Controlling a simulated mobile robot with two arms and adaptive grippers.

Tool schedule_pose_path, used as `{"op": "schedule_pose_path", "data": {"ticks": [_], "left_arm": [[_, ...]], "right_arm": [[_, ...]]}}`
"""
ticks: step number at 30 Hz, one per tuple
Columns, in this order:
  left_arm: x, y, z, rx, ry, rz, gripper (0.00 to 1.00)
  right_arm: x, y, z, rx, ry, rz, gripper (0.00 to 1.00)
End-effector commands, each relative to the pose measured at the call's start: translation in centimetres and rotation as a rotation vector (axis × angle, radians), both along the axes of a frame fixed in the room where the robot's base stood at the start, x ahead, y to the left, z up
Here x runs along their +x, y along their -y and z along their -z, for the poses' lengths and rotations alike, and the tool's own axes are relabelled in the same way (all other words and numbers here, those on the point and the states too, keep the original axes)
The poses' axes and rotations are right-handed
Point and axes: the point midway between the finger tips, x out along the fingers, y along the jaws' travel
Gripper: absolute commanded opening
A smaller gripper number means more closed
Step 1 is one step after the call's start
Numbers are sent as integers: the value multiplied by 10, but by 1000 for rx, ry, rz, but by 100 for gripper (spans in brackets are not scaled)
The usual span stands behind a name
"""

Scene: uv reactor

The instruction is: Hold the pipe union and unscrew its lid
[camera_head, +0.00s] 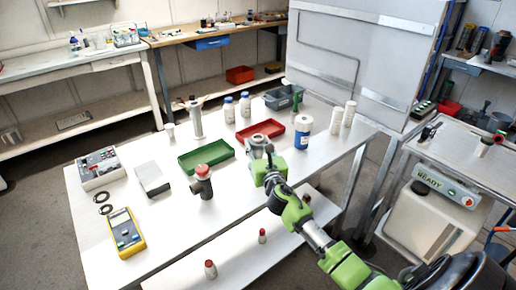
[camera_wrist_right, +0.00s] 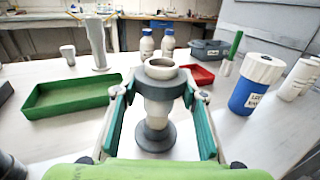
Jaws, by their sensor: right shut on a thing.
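The pipe union (camera_head: 258,144) is a grey upright fitting with a wide collar, a paler body and a dark round base. It stands on the white table near its right front part. In the right wrist view the pipe union (camera_wrist_right: 156,108) shows an open ring at its top. My right gripper (camera_head: 263,160) reaches it from the front right. Its two green-padded fingers (camera_wrist_right: 158,95) are on either side of the fitting and shut on it. I cannot tell the lid apart from the collar. My left gripper is not in view.
A green tray (camera_head: 207,168) and a red tray (camera_head: 268,137) lie behind the union. A grey fitting with a red top (camera_head: 203,184) stands to its left. A blue-and-white bottle (camera_head: 303,136) stands to its right. A yellow meter (camera_head: 126,238) lies at the front left.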

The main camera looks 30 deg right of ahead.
Motion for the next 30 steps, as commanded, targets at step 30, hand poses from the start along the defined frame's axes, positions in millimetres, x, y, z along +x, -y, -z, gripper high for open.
{"op": "schedule_pose_path", "data": {"ticks": [30], "left_arm": [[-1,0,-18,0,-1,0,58]], "right_arm": [[-119,-73,-118,-2,3,0,12]]}}
